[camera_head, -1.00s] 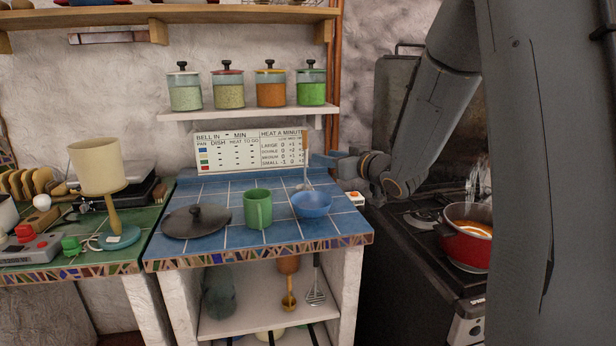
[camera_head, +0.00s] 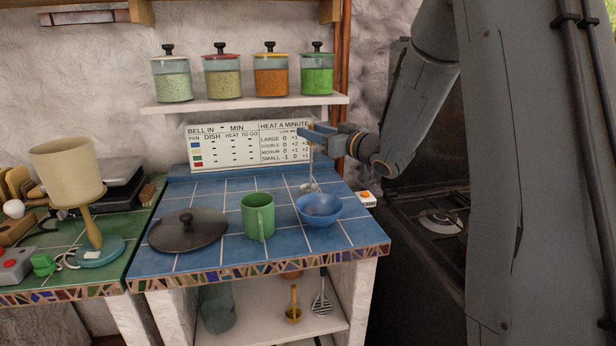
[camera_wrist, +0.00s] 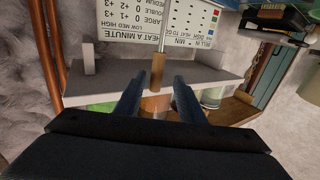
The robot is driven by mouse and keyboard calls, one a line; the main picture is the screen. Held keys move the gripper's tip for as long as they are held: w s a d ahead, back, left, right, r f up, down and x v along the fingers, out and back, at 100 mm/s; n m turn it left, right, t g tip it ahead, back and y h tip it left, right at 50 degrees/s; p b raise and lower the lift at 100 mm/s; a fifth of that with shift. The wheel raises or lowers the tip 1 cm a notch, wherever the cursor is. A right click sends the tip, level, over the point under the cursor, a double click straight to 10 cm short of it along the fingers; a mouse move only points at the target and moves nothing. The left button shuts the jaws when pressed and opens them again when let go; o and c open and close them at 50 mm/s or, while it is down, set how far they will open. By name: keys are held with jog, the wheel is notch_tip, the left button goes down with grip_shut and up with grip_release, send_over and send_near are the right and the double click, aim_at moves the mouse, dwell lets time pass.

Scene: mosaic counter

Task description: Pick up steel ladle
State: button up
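The steel ladle (camera_head: 314,172) is upright at the back right of the blue-tiled counter, behind the blue bowl. Its thin steel shaft runs up to a wooden handle (camera_wrist: 157,70), and its head (camera_head: 309,187) is low by the counter; I cannot tell what supports it. My gripper (camera_head: 308,133) reaches in from the right at the handle's height. In the wrist view, which is upside down, my gripper (camera_wrist: 155,82) is open, with its two blue fingers apart. The handle's end appears between the fingertips; contact is not visible.
A blue bowl (camera_head: 318,209), green mug (camera_head: 257,216) and dark lid (camera_head: 188,230) stand on the counter (camera_head: 290,245). The stove (camera_head: 436,225) is at the right.

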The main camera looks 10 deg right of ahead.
jog(key=shift+w+a+r+p, duration=0.15)
jog(key=shift+w+p, duration=0.15)
jog(key=shift+w, duration=0.5)
jog(key=p+x, duration=0.1)
jog(key=x, duration=0.3)
jog(key=shift+w, duration=0.15)
grip_shut()
